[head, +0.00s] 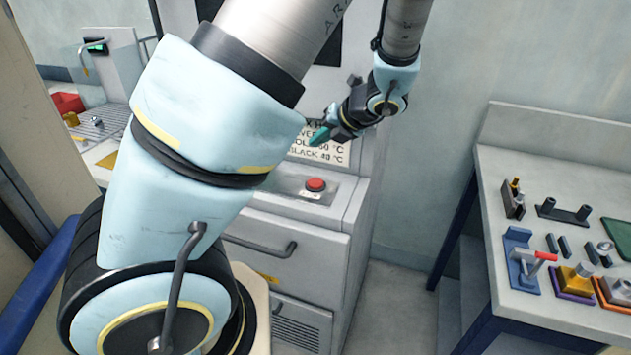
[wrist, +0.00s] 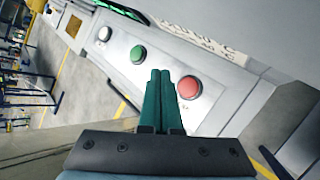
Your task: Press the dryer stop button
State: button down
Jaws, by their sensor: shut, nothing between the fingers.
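The red button (head: 316,185) sits on a metal panel on the grey dryer cabinet (head: 335,215). In the wrist view the red button (wrist: 189,88) is just right of my gripper's fingertips. A green button (wrist: 138,54) and a pale round control (wrist: 104,34) are in line with it on the same panel (wrist: 120,68). My gripper (wrist: 160,74) is shut and empty, with its teal fingers together. In the head view my gripper (head: 319,136) is above the red button, apart from it. My arm hides the panel's left part there.
A sign with temperatures (head: 322,150) is on the cabinet behind the panel. A drawer handle (head: 262,245) sticks out below. A table (head: 560,150) with fixtures and a red-handled clamp (head: 530,258) stands at right. Open floor (head: 395,310) lies between cabinet and table.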

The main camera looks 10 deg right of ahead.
jog(key=shift+f, duration=0.1)
jog(key=b, duration=0.8)
send_over(318, 184)
notch_tip(318, 184, down, 8)
jog(key=shift+r, duration=0.1)
jog(key=shift+f, duration=0.45)
jog(key=shift+f, duration=0.1)
dwell(1.2)
jog(key=shift+f, duration=0.3)
jog(key=shift+s+f, duration=0.1)
jog(key=shift+f, duration=0.4)
dwell(0.6)
dwell(0.3)
jog(key=shift+r+p, duration=0.8)
jog(key=shift+r, duration=0.15)
